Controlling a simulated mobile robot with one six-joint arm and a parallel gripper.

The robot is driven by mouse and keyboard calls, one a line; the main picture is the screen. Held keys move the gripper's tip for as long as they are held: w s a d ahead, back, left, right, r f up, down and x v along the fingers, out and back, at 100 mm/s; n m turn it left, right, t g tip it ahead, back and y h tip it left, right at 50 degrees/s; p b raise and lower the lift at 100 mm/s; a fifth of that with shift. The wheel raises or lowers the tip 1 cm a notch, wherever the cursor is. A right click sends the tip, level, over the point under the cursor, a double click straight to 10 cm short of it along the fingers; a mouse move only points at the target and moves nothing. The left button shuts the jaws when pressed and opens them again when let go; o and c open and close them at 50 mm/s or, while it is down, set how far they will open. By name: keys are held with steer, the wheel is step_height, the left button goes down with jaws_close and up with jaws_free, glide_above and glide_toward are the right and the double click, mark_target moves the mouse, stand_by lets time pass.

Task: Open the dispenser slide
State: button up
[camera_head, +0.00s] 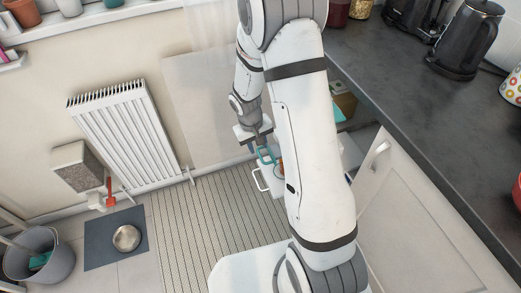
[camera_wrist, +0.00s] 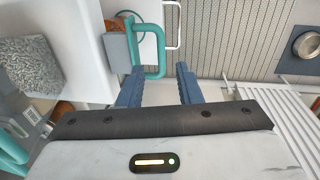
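A teal loop handle (camera_wrist: 152,71) sticks out from a grey block (camera_wrist: 117,46) on a white front in the wrist view. It also shows in the head view as a teal loop (camera_head: 266,156), just below my gripper (camera_head: 256,148). In the wrist view my gripper (camera_wrist: 156,70) is open, with one blue finger on each side. The handle's near bar lies by the fingertips, closer to the left finger. I cannot tell whether they touch. Which part is the dispenser slide is not clear. My arm hides most of the appliance in the head view.
A white bar handle (camera_head: 260,180) sits lower, beside the teal loop. A counter (camera_head: 400,75) with a kettle (camera_head: 466,40) and a white cabinet door (camera_head: 405,215) are at right. A radiator (camera_head: 125,135), a metal bowl (camera_head: 126,238) and a bucket (camera_head: 38,255) are at left. The striped mat (camera_head: 195,225) is clear.

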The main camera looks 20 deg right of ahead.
steer(key=shift+s+a+r, duration=0.1)
steer(key=shift+a+r, duration=0.05)
steer(key=shift+r, duration=0.75)
steer(key=shift+a+r, duration=0.1)
steer(key=shift+r, duration=0.8)
steer(key=s+r+t+y+p, duration=0.1)
steer(key=s+r+p, duration=0.1)
steer(key=s+r, duration=0.7)
steer(key=s+d+r+m+t+p, duration=0.1)
steer(key=s+r+p, duration=0.1)
steer(key=s+r, duration=0.7)
step_height(320, 180, up, 7)
steer(key=shift+f+m+y+p, duration=0.1)
steer(key=shift+m+y+p, duration=0.2)
steer(key=shift+y, duration=0.1)
